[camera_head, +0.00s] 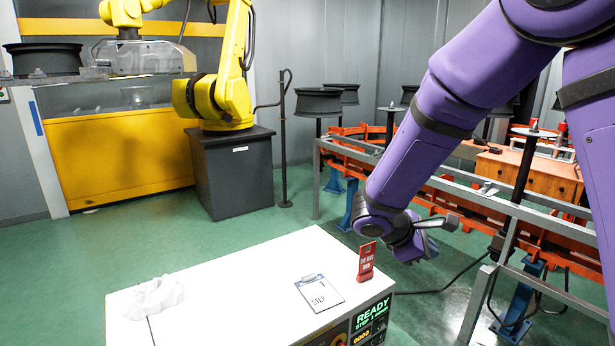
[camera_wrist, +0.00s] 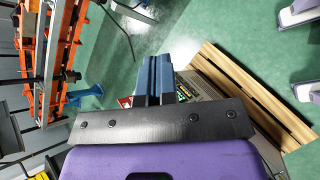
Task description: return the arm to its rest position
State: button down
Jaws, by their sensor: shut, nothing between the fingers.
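My purple arm (camera_head: 430,110) reaches down from the top right in the head view. Its wrist end hangs just right of the white table's right corner, beside the red sign. The fingers are hard to make out there. In the wrist view my gripper (camera_wrist: 155,62) shows its two blue-grey fingers pressed together, with nothing held between them. A dark bracket (camera_wrist: 160,124) crosses the picture behind the fingers.
The white table (camera_head: 230,275) carries a red sign (camera_head: 366,262), a clipboard (camera_head: 320,292) and a white lumpy object (camera_head: 155,298). An orange conveyor with grey rails (camera_head: 470,195) stands behind my arm. A yellow robot (camera_head: 225,95) stands at the back. Green floor is clear between.

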jog(key=s+d+r+m+g+y, duration=0.1)
jog(key=s+d+r+m+y, duration=0.45)
jog(key=s+r+m, duration=0.45)
jog(key=s+r+m+t+y, duration=0.2)
jog(key=s+r, duration=0.2)
jog(key=s, duration=0.4)
jog(key=s+r+m+t+y, duration=0.1)
jog(key=s+r+m+y, duration=0.1)
jog(key=s+r, duration=0.2)
jog(key=shift+s+a+t, duration=0.35)
jog(key=shift+s+t, duration=0.05)
jog(key=shift+s, duration=1.5)
jog(key=shift+f+y, duration=0.1)
jog(key=shift+y, duration=0.15)
